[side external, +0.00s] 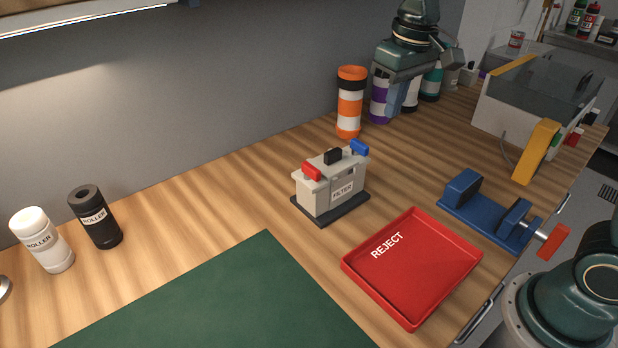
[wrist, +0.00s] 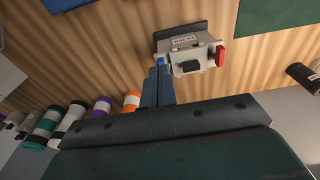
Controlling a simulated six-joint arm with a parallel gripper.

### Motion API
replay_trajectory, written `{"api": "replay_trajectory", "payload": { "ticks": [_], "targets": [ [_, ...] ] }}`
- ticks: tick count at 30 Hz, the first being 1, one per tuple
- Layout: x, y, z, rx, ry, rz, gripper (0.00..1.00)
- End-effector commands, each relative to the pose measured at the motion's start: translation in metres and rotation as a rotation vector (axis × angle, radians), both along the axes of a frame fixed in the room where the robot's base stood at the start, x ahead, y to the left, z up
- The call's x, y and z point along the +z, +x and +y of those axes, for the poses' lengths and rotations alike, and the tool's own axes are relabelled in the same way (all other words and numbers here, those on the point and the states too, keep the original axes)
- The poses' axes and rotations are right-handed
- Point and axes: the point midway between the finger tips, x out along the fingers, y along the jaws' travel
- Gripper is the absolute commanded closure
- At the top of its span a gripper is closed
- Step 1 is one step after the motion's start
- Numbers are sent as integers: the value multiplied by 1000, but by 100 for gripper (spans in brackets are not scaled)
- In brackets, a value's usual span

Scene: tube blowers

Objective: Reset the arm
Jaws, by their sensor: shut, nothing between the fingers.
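My gripper (side external: 393,113) hangs at the back of the bench in the side view, in front of the row of banded tubes. Its blue-grey fingers are together and empty; they also show shut in the wrist view (wrist: 157,72). The grey filter unit (side external: 331,186), with red and blue end caps and a black top knob, stands upright on its dark base, apart from my gripper. In the wrist view the filter unit (wrist: 196,54) appears just beyond the fingertips. The orange, white and black tube (side external: 350,103) stands left of my gripper. A purple tube (side external: 379,108) is partly hidden behind it.
An empty red REJECT tray (side external: 425,262) lies front right, beside a blue vise (side external: 490,212). A white box (side external: 530,105) with yellow parts stands back right. White (side external: 42,240) and black (side external: 96,217) roller tubes stand left. The green mat (side external: 235,300) is clear.

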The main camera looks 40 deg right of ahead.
Motion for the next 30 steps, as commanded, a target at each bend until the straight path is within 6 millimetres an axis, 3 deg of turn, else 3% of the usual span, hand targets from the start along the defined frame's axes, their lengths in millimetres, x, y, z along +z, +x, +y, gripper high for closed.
{"api": "replay_trajectory", "payload": {
  "ticks": [6,15,30],
  "targets": [
    [19,-44,-6,-1,2,-79,100],
    [28,-101,-13,-2,2,-180,100],
    [12,-185,-20,-3,-4,-340,100]
  ]
}}
